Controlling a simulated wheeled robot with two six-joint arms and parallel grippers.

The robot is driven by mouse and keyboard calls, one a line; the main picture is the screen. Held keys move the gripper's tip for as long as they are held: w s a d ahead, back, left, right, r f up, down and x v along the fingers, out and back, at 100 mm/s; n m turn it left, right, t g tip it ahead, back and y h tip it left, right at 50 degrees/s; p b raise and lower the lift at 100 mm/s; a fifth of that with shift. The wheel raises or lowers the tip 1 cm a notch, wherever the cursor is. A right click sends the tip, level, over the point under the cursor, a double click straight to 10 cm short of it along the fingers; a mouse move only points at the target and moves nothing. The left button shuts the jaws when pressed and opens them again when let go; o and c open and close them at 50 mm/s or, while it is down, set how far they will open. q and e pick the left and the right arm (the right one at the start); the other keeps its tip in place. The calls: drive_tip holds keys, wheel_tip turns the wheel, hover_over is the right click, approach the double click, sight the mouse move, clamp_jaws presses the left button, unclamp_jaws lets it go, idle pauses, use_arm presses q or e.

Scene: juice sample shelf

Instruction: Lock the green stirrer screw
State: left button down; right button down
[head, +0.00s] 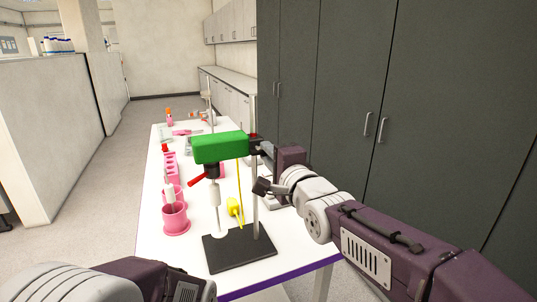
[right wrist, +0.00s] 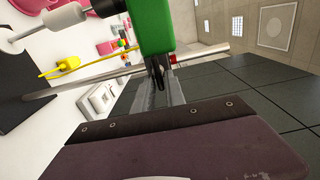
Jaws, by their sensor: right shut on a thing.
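The green stirrer (head: 220,147) is mounted high on a metal stand pole (head: 254,190) that rises from a black base (head: 238,249). Its shaft and a white stirring part (head: 215,195) hang below it. In the right wrist view the green stirrer (right wrist: 154,25) is at the top middle. My right gripper (head: 260,148) is at the clamp beside the pole. In the right wrist view its fingers (right wrist: 158,75) are shut at the dark clamp just behind the green body, on what looks like the screw, mostly hidden between them. My left arm shows at the bottom left; its fingertips are out of view.
A pink beaker (head: 176,220) stands left of the base. A yellow object (head: 235,207) hangs beside the pole. Dark cabinets (head: 345,80) stand to the right.

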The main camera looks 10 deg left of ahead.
drive_tip(key=shift+r, duration=0.15)
drive_tip(key=c, duration=1.4)
unclamp_jaws()
drive_tip(key=b+v, duration=0.1)
drive_tip(key=v, duration=0.8)
drive_tip(key=shift+s, duration=0.1)
